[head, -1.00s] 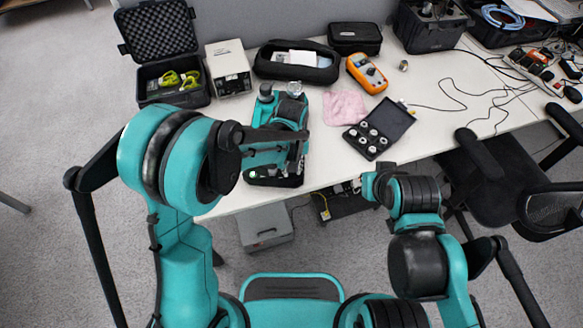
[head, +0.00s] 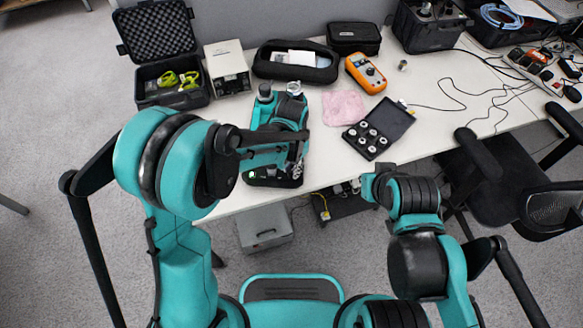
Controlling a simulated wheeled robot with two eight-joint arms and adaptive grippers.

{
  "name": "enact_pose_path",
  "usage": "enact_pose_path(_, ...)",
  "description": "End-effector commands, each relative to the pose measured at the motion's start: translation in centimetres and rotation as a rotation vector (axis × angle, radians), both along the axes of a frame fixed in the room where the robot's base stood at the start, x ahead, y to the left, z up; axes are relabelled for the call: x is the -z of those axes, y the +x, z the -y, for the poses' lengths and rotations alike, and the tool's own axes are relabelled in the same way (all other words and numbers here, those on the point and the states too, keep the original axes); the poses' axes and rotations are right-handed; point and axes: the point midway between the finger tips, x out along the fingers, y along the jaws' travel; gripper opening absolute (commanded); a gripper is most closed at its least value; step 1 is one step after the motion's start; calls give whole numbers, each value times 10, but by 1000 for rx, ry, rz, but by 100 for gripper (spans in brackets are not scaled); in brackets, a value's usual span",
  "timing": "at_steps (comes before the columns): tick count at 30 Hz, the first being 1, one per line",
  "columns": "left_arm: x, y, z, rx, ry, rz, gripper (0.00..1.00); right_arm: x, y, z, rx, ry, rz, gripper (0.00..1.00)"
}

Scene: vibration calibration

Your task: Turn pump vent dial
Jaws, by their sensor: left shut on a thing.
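My left gripper (head: 297,162) is at the front edge of the table, small and mostly covered by my own left wrist and forearm. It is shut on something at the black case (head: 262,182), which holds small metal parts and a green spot. The held piece is hidden; from its place it appears to be the pump vent dial, but I cannot make out the dial's face or angle. A dark upright cylinder (head: 265,91) and a clear round-topped piece (head: 294,87) show just behind my wrist. My right arm is bent low at the right; its gripper does not show.
A pink cloth (head: 343,107), an orange meter (head: 366,73) and an open black case of round fittings (head: 357,144) lie to the right. A white instrument (head: 228,68) and an open foam-lined case (head: 148,98) stand at the back left. An office chair (head: 490,180) is at the right.

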Motion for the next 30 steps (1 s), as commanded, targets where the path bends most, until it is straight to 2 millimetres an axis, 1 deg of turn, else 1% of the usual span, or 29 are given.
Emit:
enact_pose_path(6, 0, 0, 0, 114, -1, 1, 0, 1, 0, 0, 0, 0, 0, 0)
enact_pose_path(12, 0, 0, 1, 170, -1, 1, 0, 1, 0, 0, 0, 0, 0, 0)
enact_pose_path(28, 0, 0, 1, 189, -1, 1, 0, 1, 0, 0, 0, 0, 0, 0)
enact_pose_path(29, 0, 0, 1, 189, -1, 1, 29, 1, 0, 0, 0, 0, 0, 0)
enact_pose_path(30, 0, 0, 1, 189, -1, 1, 40, 1, 0, 0, 0, 0, 0, 0)
